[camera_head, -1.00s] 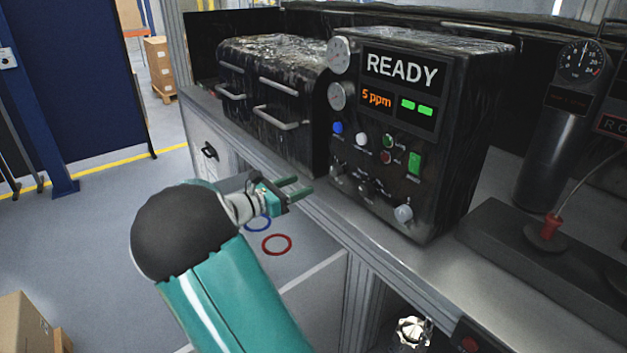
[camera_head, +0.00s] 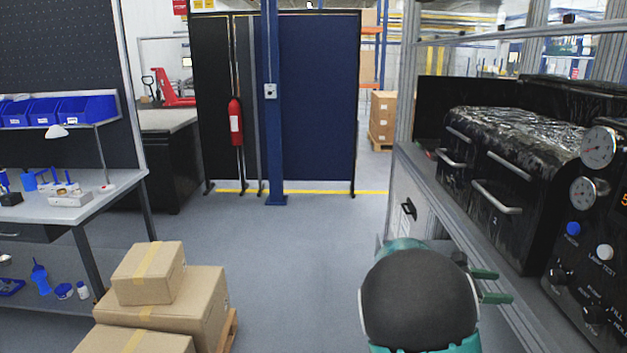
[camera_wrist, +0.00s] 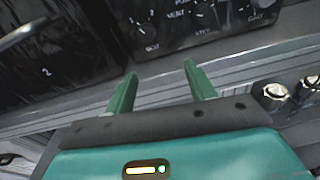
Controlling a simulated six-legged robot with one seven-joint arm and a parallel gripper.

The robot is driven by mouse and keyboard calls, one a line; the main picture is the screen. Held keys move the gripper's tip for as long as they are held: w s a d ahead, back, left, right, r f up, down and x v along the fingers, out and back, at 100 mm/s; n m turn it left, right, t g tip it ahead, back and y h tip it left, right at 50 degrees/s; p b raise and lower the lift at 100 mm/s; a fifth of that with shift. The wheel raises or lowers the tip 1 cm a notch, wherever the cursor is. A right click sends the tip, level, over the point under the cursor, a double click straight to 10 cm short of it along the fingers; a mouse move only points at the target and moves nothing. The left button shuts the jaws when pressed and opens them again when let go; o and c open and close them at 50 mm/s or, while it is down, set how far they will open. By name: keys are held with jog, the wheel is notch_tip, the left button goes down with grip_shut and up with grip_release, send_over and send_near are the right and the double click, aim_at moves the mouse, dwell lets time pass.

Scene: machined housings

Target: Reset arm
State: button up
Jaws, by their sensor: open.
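My gripper (camera_head: 497,286) shows at the lower right in the head view, mostly behind the dark round cap of my teal arm. Its two green fingers point right, toward the bench front. In the wrist view my gripper (camera_wrist: 160,88) has its fingers apart with nothing between them. Beyond the fingertips are the bench's front edge (camera_wrist: 75,108) and the black control panel (camera_wrist: 205,25) with its knobs. The fingers look clear of the bench, though the exact gap is hard to judge.
A black machine with drawer handles (camera_head: 510,165) and the gauge panel (camera_head: 600,240) stand on the right-hand bench. Cardboard boxes (camera_head: 180,305) are stacked at lower left, near a workbench (camera_head: 100,200). A blue post (camera_head: 272,110) stands ahead. The middle floor is free.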

jog(key=s+a+r+m+t+y, duration=0.1)
jog(key=s+a+m+t+y, duration=0.3)
jog(key=s+a+m+y, duration=0.3)
jog(key=s+a+r+m+t+y, duration=0.2)
jog(key=s+a+m+t+y, duration=0.2)
jog(key=s+a+m+y, duration=0.4)
jog(key=s+a, duration=0.3)
jog(key=a, duration=0.4)
jog(key=s+a+y, duration=0.1)
jog(key=s+a, duration=0.3)
jog(key=a, duration=0.3)
jog(key=shift+s+r+m+y, duration=0.15)
jog(key=shift+s+m+y, duration=0.15)
jog(key=c, duration=0.4)
jog(key=shift+d, duration=0.1)
jog(key=shift+d, duration=0.1)
